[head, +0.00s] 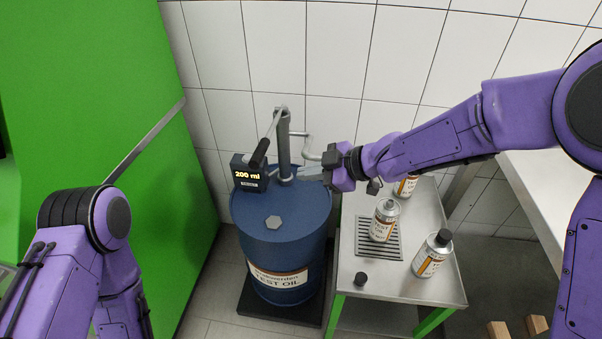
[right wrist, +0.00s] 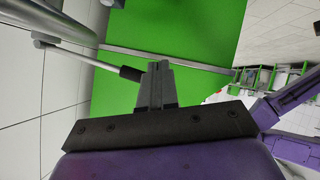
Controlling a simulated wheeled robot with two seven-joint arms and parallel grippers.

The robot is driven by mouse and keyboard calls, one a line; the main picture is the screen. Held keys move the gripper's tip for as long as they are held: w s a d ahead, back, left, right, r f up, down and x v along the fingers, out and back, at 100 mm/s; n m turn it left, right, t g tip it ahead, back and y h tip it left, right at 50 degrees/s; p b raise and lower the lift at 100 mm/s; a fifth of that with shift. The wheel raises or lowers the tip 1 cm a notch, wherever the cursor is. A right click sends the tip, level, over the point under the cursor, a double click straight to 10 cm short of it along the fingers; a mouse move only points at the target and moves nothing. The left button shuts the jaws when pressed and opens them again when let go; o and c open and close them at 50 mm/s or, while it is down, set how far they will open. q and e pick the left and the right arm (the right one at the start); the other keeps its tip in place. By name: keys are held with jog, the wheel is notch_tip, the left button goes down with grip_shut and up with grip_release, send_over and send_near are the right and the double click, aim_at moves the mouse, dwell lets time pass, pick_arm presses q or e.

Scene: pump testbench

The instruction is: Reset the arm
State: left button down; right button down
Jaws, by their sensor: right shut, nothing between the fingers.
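My right gripper (head: 312,173) is shut and empty, beside the pump column above the blue drum. In the right wrist view its fingers (right wrist: 157,84) are together, with the pump lever (right wrist: 105,66) behind them. In the head view the pump lever (head: 266,139) with its black grip hangs down to the left of the pump column (head: 283,150). The blue TEST OIL drum (head: 280,235) stands below. A black display (head: 248,173) reading 200 ml sits at the drum's top left. My left arm is at the left edge, its gripper out of view.
A metal side table (head: 400,290) stands right of the drum. On it are an oil can on the grate (head: 384,220), a capped can (head: 433,253), another can (head: 406,186) behind, and a loose black cap (head: 361,279). A green wall (head: 80,90) fills the left.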

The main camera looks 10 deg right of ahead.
jog(key=shift+w+f, duration=0.1)
jog(key=shift+w, duration=0.05)
dwell(0.5)
jog(key=s+d+f+m+t+h, duration=0.35)
jog(key=d+f+m, duration=0.25)
jog(key=f+m, duration=0.35)
jog(key=s+d+f+m+t+h, duration=0.2)
jog(key=d+f+m+h, duration=0.2)
jog(key=d+f+m, duration=0.5)
jog(key=s+d+f+m+g+h, duration=0.1)
jog(key=s+f, duration=0.1)
jog(key=s, duration=0.1)
jog(key=s+d+f+m+g+h, duration=0.1)
jog(key=s+d+f+m+h, duration=0.1)
jog(key=s+f, duration=0.1)
jog(key=s+d+f+m+g+h, duration=0.1)
jog(key=s+f, duration=0.1)
jog(key=s, duration=0.3)
jog(key=shift+s+d+f+m+g+h, duration=0.15)
jog(key=shift+f+m+g+h, duration=0.1)
jog(key=s+d+f+g+h, duration=0.1)
jog(key=s+f+g, duration=0.1)
jog(key=s, duration=0.6)
jog(key=s+d+f+m+g, duration=0.1)
jog(key=s+f, duration=0.3)
jog(key=s, duration=0.4)
jog(key=shift+s+d+f+g+h, duration=0.25)
jog(key=shift+d+g+h, duration=0.15)
jog(key=shift+d+g, duration=0.35)
jog(key=shift+w, duration=0.1)
